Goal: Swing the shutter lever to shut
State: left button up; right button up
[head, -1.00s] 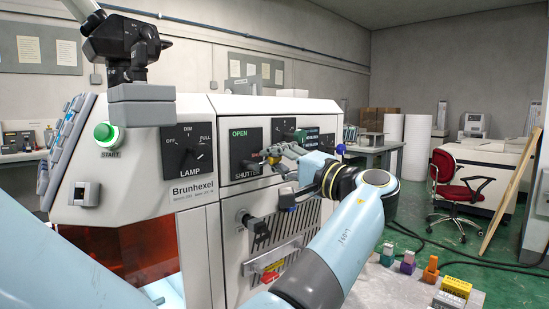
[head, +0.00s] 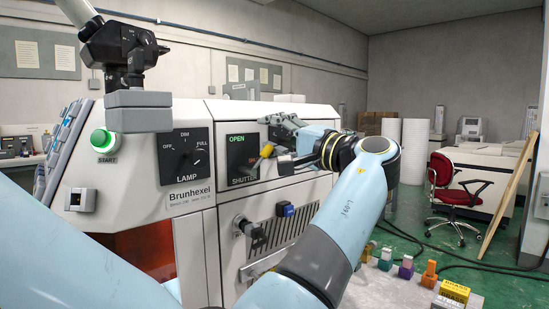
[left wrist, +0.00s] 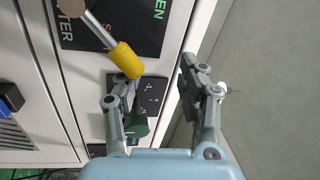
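The shutter lever (head: 267,150) has a yellow knob and sits on the black SHUTTER panel (head: 237,155) of the white machine. It points to the upper right, away from the green OPEN word. In the left wrist view the lever's yellow knob (left wrist: 127,60) lies just beyond the tip of the left-hand finger, not between the fingers. My left gripper (head: 273,140) is open, its fingers spread beside the knob at the machine's front; its gap shows empty in the left wrist view (left wrist: 158,75). Red lettering by the lever is partly hidden. My right gripper is not in view.
The LAMP dial (head: 184,153) and green START button (head: 103,140) are to the left. A blue switch (head: 286,210) and vented panel are below. A black fixture with a grey block (head: 138,112) overhangs the left. Small coloured blocks (head: 430,275) stand at the lower right.

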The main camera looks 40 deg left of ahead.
pick_arm(q)
notch_tip(320, 180, up, 4)
jog(key=shift+r, duration=0.1)
dwell(0.4)
